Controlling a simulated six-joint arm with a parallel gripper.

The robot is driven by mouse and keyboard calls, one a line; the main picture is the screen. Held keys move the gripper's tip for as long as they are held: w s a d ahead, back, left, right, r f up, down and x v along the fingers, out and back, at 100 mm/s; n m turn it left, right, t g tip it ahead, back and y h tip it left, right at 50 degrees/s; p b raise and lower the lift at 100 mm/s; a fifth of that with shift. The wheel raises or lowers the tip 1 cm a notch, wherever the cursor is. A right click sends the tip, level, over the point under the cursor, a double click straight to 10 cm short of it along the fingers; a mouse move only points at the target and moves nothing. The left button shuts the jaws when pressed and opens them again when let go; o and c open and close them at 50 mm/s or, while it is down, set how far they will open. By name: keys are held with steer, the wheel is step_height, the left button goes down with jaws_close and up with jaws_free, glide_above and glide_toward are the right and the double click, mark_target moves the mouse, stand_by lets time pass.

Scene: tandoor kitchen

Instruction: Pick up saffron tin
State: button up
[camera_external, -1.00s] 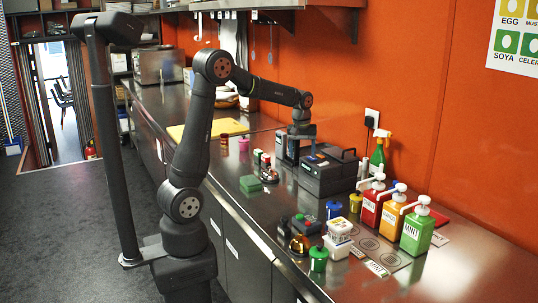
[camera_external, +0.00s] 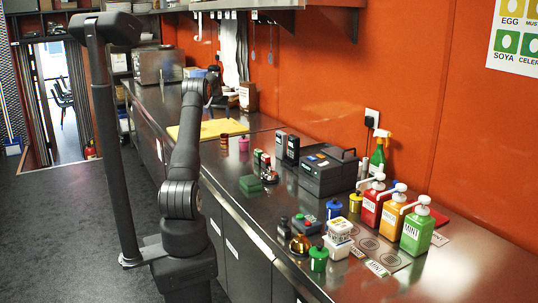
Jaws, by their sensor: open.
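A small yellow tin (camera_external: 355,203) with a dark lid stands on the steel counter, left of the red pump bottle. I cannot read a label on it, so I cannot tell whether it is the saffron tin. Similar small containers stand nearby: a blue one (camera_external: 334,209), a green one (camera_external: 318,259) and a pink one (camera_external: 243,144) farther back. My gripper (camera_external: 208,104) is small and dark at the far part of the counter, beyond the yellow cutting board and partly hidden by my arm. It is open, well away from the yellow tin.
A dark boxy machine (camera_external: 328,171) and two black upright devices (camera_external: 287,147) stand mid-counter. Red (camera_external: 372,206), orange (camera_external: 392,212) and green (camera_external: 416,231) pump bottles line the right. White tubs (camera_external: 340,238) stand in front. The cutting board (camera_external: 215,128) lies behind.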

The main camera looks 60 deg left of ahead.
mark_target(222, 135)
steer(key=x, duration=1.2)
steer(key=shift+s+a, duration=0.2)
steer(key=shift+a, duration=0.05)
steer(key=shift+w+x, duration=0.25)
steer(key=shift+x, duration=1.1)
steer(key=shift+w+x, duration=0.2)
steer(key=shift+x, duration=1.2)
steer(key=shift+d+r, duration=0.1)
steer(key=shift+c, duration=0.2)
steer(key=c, duration=1)
